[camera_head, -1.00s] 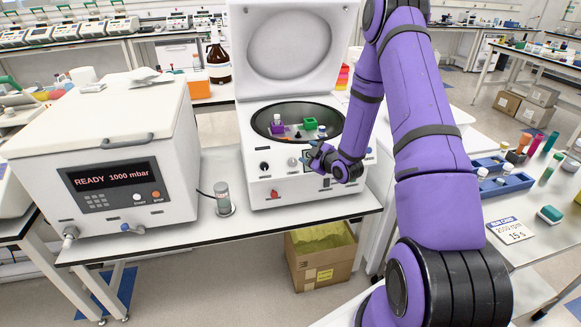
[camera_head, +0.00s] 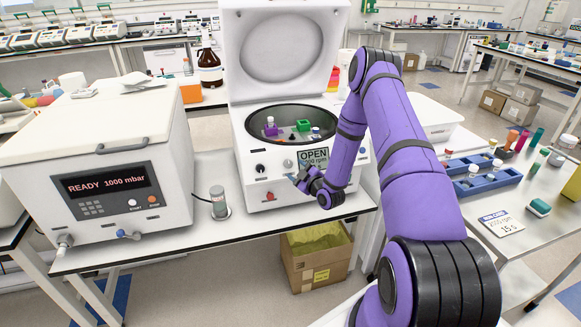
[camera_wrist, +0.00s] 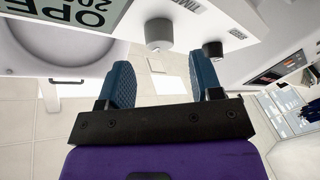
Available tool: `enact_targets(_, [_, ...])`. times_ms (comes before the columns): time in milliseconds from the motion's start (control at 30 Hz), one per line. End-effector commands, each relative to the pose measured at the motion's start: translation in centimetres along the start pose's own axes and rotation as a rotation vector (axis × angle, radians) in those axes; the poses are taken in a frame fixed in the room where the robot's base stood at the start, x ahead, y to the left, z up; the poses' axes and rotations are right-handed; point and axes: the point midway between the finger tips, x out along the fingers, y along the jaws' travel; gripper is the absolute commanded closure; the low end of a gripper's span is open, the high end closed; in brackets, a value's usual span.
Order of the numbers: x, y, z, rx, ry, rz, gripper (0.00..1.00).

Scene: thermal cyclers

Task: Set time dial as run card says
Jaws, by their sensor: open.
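The white centrifuge (camera_head: 252,181) stands with its lid up. Its front display (camera_head: 313,158) reads OPEN with an rpm line, partly covered by my arm; it is cut off in the wrist view (camera_wrist: 75,12). A grey dial (camera_head: 287,163) and a black dial (camera_head: 261,168) sit left of the display. The wrist view shows the grey dial (camera_wrist: 159,35) beyond the gap between my fingers and the black dial (camera_wrist: 212,50) beside it. My gripper (camera_wrist: 162,82) is open, empty and apart from both dials. The run card (camera_head: 499,222) on the right bench reads 2000 rpm, 15 s.
A white machine (camera_head: 130,178) reading READY 1000 mbar stands left, with a small grey cylinder (camera_head: 219,203) between it and the centrifuge. A red button (camera_head: 269,197) is low on the centrifuge front. Blue racks (camera_head: 487,182) stand on the right bench. A cardboard box (camera_head: 315,262) sits below.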

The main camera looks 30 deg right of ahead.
Motion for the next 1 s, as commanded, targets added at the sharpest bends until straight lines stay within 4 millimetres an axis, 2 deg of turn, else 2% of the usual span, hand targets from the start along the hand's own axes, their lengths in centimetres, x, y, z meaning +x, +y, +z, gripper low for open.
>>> enact_targets(100, [1.9,0.0,-0.1,0.0,0.002,0.001,0.41])
enact_targets(300, [3.8,0.0,0.0,0.001,0.0,-0.001,0.41])
enact_targets(667, [4.2,0.0,-0.1,0.001,0.0,0.0,0.41])
enact_targets(867, [4.2,0.0,0.0,0.001,0.0,0.0,0.85])
enact_targets(900, [4.2,0.0,0.0,0.001,0.0,0.0,0.89])
enact_targets(1000, [4.2,0.0,0.0,0.001,0.0,0.001,0.89])
